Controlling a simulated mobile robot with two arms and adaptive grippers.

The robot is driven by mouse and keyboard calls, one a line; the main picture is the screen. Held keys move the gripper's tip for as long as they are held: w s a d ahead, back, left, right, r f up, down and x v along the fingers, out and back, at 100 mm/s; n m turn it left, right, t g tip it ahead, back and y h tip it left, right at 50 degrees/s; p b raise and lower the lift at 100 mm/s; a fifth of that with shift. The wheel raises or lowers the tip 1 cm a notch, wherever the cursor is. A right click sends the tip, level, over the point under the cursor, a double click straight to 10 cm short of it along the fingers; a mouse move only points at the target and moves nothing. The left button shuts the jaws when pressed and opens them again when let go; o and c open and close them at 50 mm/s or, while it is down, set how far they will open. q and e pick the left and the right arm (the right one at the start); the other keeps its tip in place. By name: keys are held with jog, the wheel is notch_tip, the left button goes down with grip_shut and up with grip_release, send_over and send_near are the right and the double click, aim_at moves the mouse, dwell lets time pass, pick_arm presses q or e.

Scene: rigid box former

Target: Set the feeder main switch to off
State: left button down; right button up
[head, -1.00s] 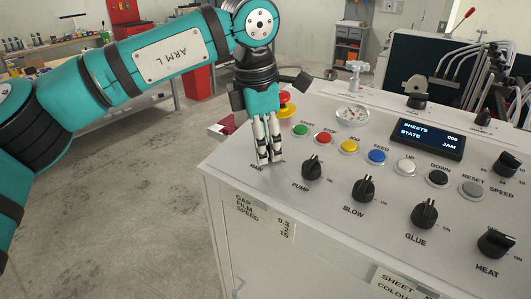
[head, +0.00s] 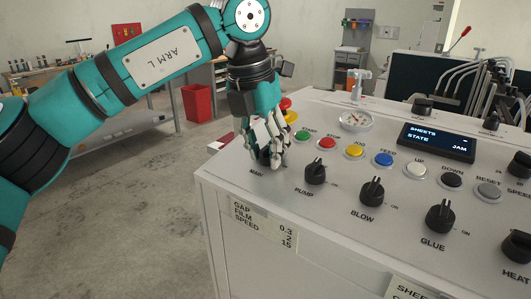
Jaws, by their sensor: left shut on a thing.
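The control panel (head: 330,160) has a row of black rotary knobs along its front. The main switch (head: 265,157) is the black knob at the left end, above a partly hidden label that seems to read MAIN. My left gripper (head: 268,160) points down over this knob, with its fingers shut on it. The fingers hide most of the knob, so I cannot read its setting. The pump knob (head: 316,172) stands just to the right. My right gripper is not in view.
A red emergency button (head: 286,103) sits close behind my left gripper. Green, red, yellow and blue push buttons, a gauge (head: 356,121) and a display (head: 438,142) reading JAM lie to the right. Open floor is to the left.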

pick_arm(q)
jog(key=shift+n, duration=0.5)
jog(key=c, duration=0.9)
grip_release()
jog(key=shift+c, duration=0.2)
notch_tip(320, 180, up, 12)
jog(key=s+a, duration=0.1)
jog(key=a, duration=0.1)
jog(key=shift+s+f, duration=0.15)
jog(key=shift+s, duration=0.05)
